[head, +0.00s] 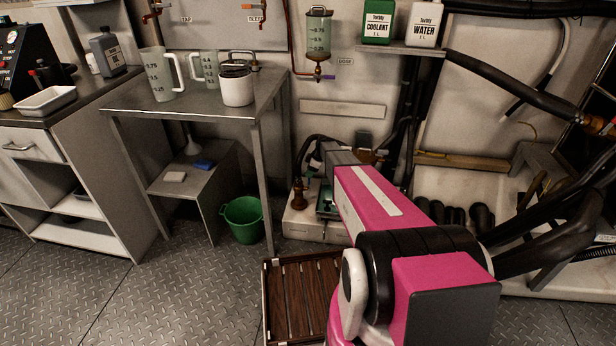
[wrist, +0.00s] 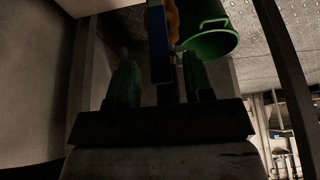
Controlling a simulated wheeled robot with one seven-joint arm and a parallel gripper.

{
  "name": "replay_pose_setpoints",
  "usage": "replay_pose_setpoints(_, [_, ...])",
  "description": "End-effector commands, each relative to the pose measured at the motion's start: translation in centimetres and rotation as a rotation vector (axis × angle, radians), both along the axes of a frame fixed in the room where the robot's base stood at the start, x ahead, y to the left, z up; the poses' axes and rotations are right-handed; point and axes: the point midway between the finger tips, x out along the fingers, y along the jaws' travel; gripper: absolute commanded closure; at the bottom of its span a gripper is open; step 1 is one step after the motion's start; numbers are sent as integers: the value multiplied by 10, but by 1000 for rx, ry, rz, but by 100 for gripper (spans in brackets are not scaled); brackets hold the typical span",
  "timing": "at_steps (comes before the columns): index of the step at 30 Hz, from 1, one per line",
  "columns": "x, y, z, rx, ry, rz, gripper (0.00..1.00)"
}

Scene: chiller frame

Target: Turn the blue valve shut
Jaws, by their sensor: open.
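In the wrist view my gripper (wrist: 158,60) is open, with a green-padded finger on each side. A flat blue bar, which looks like the blue valve's handle (wrist: 158,42), stands between the two fingers. Dark gaps show on both sides of it, so neither finger visibly touches it. A small orange-brown part, perhaps the valve body, shows just right of the bar at the top edge. In the head view my pink and black arm covers the area around the gripper, and I cannot make out the blue handle there.
A green bucket (head: 243,219) stands on the floor by the metal table (head: 190,108); it also shows in the wrist view (wrist: 212,42). A white box-shaped unit (head: 303,222) stands behind my arm. A brown slatted platform (head: 290,290) lies in front. Open floor is at the left.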

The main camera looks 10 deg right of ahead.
Motion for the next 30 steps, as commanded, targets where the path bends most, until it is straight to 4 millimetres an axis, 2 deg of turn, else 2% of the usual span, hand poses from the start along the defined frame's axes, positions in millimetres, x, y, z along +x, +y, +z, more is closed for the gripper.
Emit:
replay_pose_setpoints(3, [3, 6, -17, 0, 1, -1, 53])
replay_pose_setpoints(7, [4, 10, -27, 0, 0, -1, 53])
replay_pose_setpoints(18, [4, 12, -31, -1, 1, -1, 53])
replay_pose_setpoints(19, [4, 12, -31, -1, 1, -1, 56])
replay_pose_setpoints(23, [4, 12, -31, -1, 1, -1, 99])
replay_pose_setpoints(30, [3, 15, -31, -3, -5, 0, 100])
